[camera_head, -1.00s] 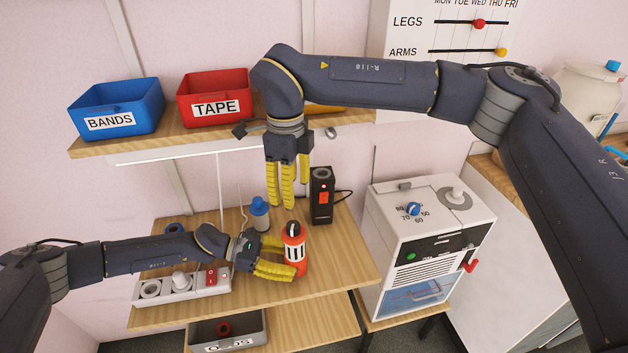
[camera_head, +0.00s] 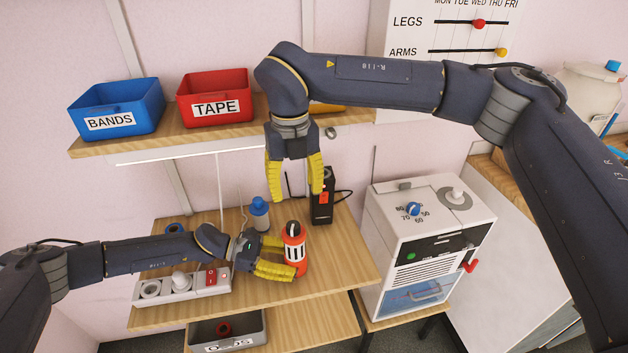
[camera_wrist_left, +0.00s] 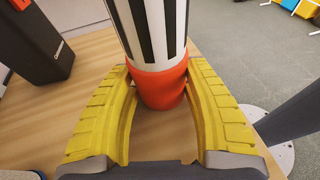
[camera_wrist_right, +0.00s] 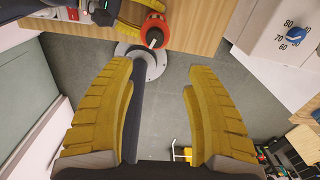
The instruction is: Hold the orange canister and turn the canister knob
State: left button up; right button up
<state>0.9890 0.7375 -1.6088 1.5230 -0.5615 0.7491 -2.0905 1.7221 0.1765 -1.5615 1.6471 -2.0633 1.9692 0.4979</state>
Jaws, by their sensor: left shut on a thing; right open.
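The orange canister (camera_head: 294,254) stands upright on the wooden table, with a black and white striped band and a dark knob (camera_head: 292,228) on top. My left gripper (camera_head: 277,257) is shut on it from the left. In the left wrist view the yellow fingers (camera_wrist_left: 160,110) flank the canister's orange base (camera_wrist_left: 163,84). My right gripper (camera_head: 294,193) is open and empty, pointing down above and behind the canister. In the right wrist view its fingers (camera_wrist_right: 158,105) are wide apart, and the canister's red top (camera_wrist_right: 153,32) and knob (camera_wrist_right: 154,38) show beyond them.
A black box with a red switch (camera_head: 323,203) stands behind the canister, and a blue-capped bottle (camera_head: 260,215) to its back left. A power strip (camera_head: 181,286) lies at front left. A white machine (camera_head: 430,240) stands right. A shelf (camera_head: 180,140) with bins hangs behind.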

jog(key=shift+w+d+r+m, duration=0.15)
jog(key=shift+d+m, duration=0.5)
jog(key=shift+m, duration=1.5)
jog(key=shift+d+r+m, duration=0.25)
jog(key=shift+d+m, duration=0.35)
jog(key=shift+m, duration=1.5)
jog(key=shift+w+d+r+m, duration=0.15)
jog(key=shift+d+m, duration=0.5)
jog(key=shift+m, duration=1.5)
pick_arm(q)
jog(key=o, duration=1.1)
jog(key=shift+a, duration=0.1)
